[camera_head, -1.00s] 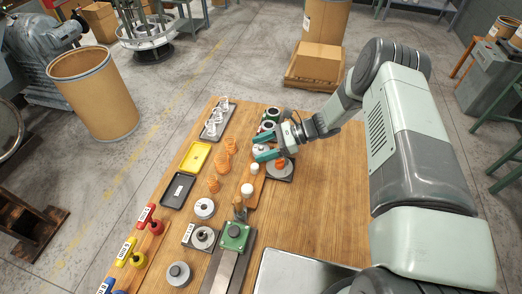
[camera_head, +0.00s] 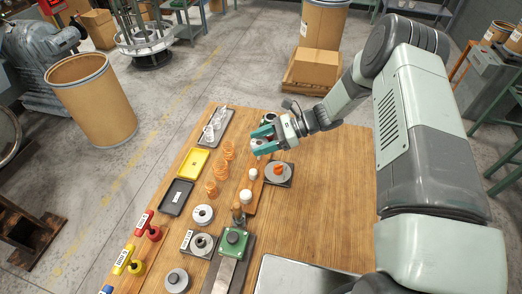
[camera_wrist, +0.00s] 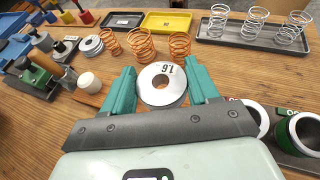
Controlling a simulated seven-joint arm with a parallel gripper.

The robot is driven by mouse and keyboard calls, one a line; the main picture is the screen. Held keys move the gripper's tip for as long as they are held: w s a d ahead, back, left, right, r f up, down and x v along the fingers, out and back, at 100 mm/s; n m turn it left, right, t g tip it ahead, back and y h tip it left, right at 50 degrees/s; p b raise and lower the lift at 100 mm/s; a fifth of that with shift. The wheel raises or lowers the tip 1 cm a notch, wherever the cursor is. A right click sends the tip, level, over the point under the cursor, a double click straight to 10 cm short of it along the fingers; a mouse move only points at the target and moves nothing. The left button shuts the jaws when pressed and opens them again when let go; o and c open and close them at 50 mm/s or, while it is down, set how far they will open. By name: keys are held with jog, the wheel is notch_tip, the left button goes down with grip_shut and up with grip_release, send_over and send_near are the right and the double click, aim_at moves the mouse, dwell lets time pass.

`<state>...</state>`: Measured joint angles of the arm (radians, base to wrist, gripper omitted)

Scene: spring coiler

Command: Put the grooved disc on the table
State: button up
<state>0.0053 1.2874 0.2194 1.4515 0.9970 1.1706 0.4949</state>
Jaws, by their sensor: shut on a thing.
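The grooved disc (camera_wrist: 150,96) is a pale metal ring with a centre hole and the mark "1.6". In the wrist view it sits between the two teal fingers of my gripper (camera_wrist: 161,84), which are shut on its sides. In the head view my gripper (camera_head: 263,142) is over the far part of the wooden table (camera_head: 310,215), with the disc (camera_head: 266,143) partly hidden by the fingers. The disc appears held above the tabletop; the exact height cannot be told.
A dark plate with an orange-red knob (camera_head: 279,170) lies nearer than my gripper. To the left are orange springs (camera_head: 223,170), a yellow tray (camera_head: 194,157) and a grey tray of silver springs (camera_head: 216,126). The table's right side is clear.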

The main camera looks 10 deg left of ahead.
jog(key=w+d+r+m+t, duration=0.3)
jog(key=r, duration=0.5)
jog(key=w+d+r+m+t, duration=0.3)
jog(key=r+t, duration=0.1)
jog(key=r, duration=0.5)
jog(key=w+d+r+m+t, duration=0.3)
jog(key=d+r, duration=0.1)
jog(key=r, duration=0.4)
jog(key=s+d+r+m+t+h, duration=0.3)
jog(key=d+r+m+t+h, duration=0.15)
jog(key=d+r, duration=0.35)
jog(key=s+d+r+m+t+h, duration=0.35)
jog(key=d+r+m, duration=0.3)
jog(key=r, duration=0.25)
jog(key=n+g+y, duration=0.8)
jog(key=n, duration=0.3)
send_over(274, 213)
notch_tip(274, 213, down, 44)
jog(key=shift+r, duration=0.15)
jog(key=shift+f, duration=2.25)
